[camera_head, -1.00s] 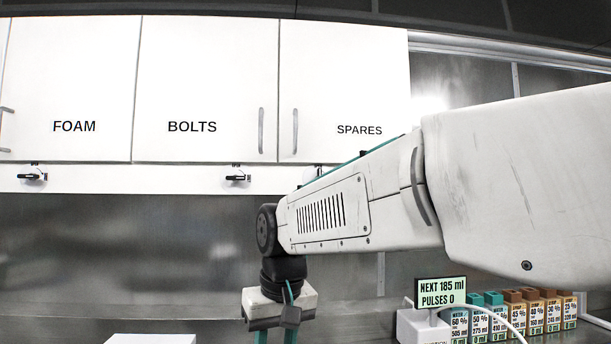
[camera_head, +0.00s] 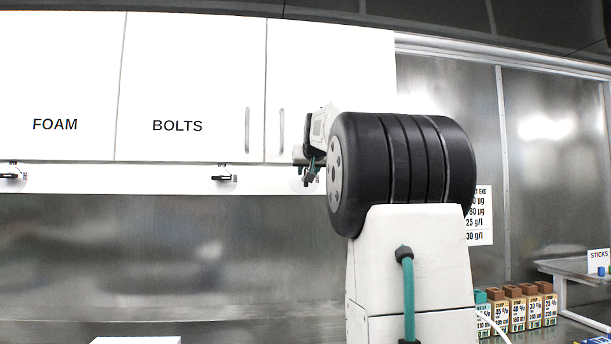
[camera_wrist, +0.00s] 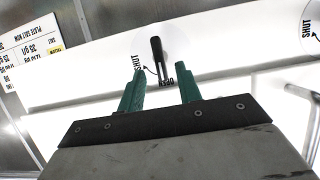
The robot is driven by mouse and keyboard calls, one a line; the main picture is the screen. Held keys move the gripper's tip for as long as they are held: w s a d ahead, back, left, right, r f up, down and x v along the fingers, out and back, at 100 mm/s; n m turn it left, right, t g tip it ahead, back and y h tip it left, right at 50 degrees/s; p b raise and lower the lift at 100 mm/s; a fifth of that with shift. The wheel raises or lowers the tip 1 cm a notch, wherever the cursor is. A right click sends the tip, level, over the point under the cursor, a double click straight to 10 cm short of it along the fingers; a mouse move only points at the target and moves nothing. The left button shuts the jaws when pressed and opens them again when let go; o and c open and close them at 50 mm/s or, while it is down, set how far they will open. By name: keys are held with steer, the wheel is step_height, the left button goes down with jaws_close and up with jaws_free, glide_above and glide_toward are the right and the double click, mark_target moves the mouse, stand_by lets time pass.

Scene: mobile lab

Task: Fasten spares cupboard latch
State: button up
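The spares cupboard door (camera_head: 335,65) looks shut at the right of the white wall cupboards; my arm now hides its name. Its latch (camera_wrist: 157,48) shows in the wrist view as a small black lever on the white rail, with SHUT printed to the left and OPEN by its lower end. The lever's lower end lies near the OPEN mark. My gripper (camera_wrist: 160,92) is open, its two teal fingers on either side of the lever's line. The lever seems just ahead of the fingertips; contact cannot be told. In the head view my gripper (camera_head: 311,172) is small and partly hidden.
The foam cupboard (camera_head: 60,70) and bolts cupboard (camera_head: 190,70) stand to the left, with black latches (camera_head: 222,178) on the rail below. Several labelled boxes (camera_head: 520,310) stand on the bench at lower right. A second SHUT mark (camera_wrist: 307,27) shows in the wrist view.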

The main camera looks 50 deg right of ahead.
steer(key=shift+x, duration=1.55)
jaws_close()
steer(key=m+t+y, duration=0.1)
steer(key=m+t, duration=0.1)
steer(key=m, duration=0.2)
steer(key=f+m+t+y, duration=0.1)
steer(key=m+t, duration=0.1)
steer(key=m, duration=0.2)
steer(key=s+d+m+t+y, duration=0.1)
steer(key=m+t, duration=0.2)
steer(key=m, duration=0.2)
steer(key=shift+f, duration=0.3)
steer(key=shift+m, duration=0.3)
